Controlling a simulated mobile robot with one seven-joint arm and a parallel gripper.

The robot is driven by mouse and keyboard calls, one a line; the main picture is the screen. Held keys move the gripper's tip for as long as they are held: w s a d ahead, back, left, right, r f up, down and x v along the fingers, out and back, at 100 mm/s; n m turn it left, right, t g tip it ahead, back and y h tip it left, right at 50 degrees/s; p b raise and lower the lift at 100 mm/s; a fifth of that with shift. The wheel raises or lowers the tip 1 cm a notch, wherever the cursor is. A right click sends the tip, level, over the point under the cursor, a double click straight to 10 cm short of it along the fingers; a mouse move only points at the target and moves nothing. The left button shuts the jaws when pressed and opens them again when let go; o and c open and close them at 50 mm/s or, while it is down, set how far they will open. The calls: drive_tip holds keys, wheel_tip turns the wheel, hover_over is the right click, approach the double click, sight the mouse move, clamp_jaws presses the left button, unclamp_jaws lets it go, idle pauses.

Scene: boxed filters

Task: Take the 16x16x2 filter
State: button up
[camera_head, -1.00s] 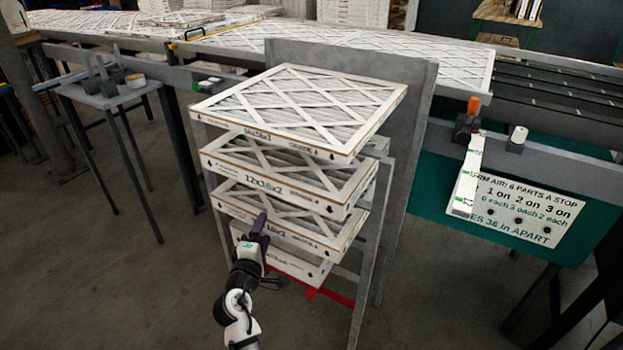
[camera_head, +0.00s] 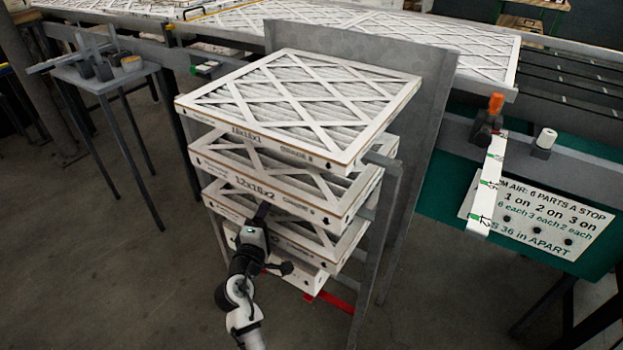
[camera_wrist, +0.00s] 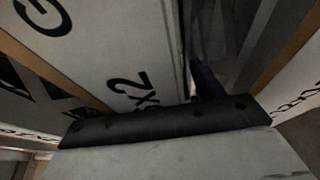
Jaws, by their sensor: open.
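White boxed filters with lattice tops sit one above another in a grey rack. The top filter (camera_head: 300,100) has a label that seems to read 16x16x1. The second filter (camera_head: 285,170) seems to be marked 12x16x2 or 12x18x2. The third filter (camera_head: 310,238) has its label hidden behind my gripper (camera_head: 262,212). The lowest filter (camera_head: 312,277) is mostly covered. I cannot tell which is the 16x16x2. My gripper is open at the third filter's front edge. In the wrist view, a white box face (camera_wrist: 110,60) ending in "x2" is close to one dark finger (camera_wrist: 205,80).
The rack's grey back panel (camera_head: 425,110) stands behind the stack, with posts (camera_head: 380,240) at the right. A conveyor (camera_head: 480,45) with filters runs behind. A small grey table (camera_head: 95,80) stands left. A sign (camera_head: 535,215) hangs right. Floor at front left is clear.

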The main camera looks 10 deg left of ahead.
drive_tip(key=shift+s+r, duration=0.1)
drive_tip(key=shift+r, duration=0.05)
drive_tip(key=shift+c, duration=0.8)
drive_tip(key=c, duration=1)
drive_tip(key=shift+r, duration=0.1)
drive_tip(key=shift+c, duration=0.2)
